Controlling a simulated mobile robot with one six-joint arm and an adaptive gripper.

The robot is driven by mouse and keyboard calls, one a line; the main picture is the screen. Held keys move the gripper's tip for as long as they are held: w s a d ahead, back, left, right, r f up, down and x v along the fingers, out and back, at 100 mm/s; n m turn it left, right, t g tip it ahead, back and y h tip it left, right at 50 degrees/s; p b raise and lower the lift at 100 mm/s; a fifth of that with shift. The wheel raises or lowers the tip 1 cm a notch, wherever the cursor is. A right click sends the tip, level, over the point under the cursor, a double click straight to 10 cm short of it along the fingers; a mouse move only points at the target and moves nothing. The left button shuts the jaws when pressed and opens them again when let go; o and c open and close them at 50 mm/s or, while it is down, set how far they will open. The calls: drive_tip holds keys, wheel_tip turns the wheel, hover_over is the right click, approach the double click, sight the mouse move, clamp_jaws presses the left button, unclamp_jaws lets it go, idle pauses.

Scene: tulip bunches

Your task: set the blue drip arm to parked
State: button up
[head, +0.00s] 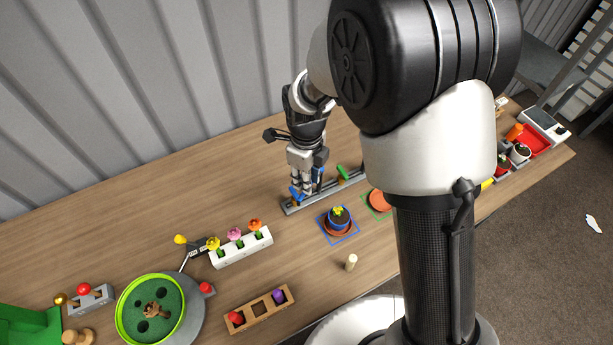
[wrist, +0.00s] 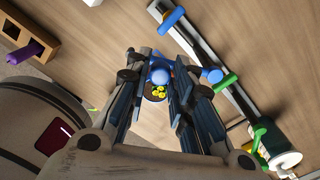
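The blue drip arm shows in the wrist view as a round blue knob (wrist: 160,76) joined to a blue piece (wrist: 212,76) beside the grey rail. Another blue part (wrist: 171,18) lies across the rail near its upper end. In the head view, blue shows on the rail (head: 290,208) just left of my gripper's fingers (head: 308,190). My gripper (wrist: 160,65) points down over the rail area. Its fingers stand apart, with the knob showing between them; I cannot tell whether they touch it. Yellow flowers (wrist: 158,92) show just below the knob, and the fingers hide part of the arm.
A green part (head: 343,171) sits farther right on the rail. A white flower holder (head: 242,249) and a wooden peg (head: 351,262) stand nearby. My arm hides the right-middle table.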

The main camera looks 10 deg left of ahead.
drive_tip(key=o, duration=0.3)
drive_tip(key=shift+o, duration=0.2)
wheel_tip(320, 180, up, 12)
idle(0.5)
idle(0.3)
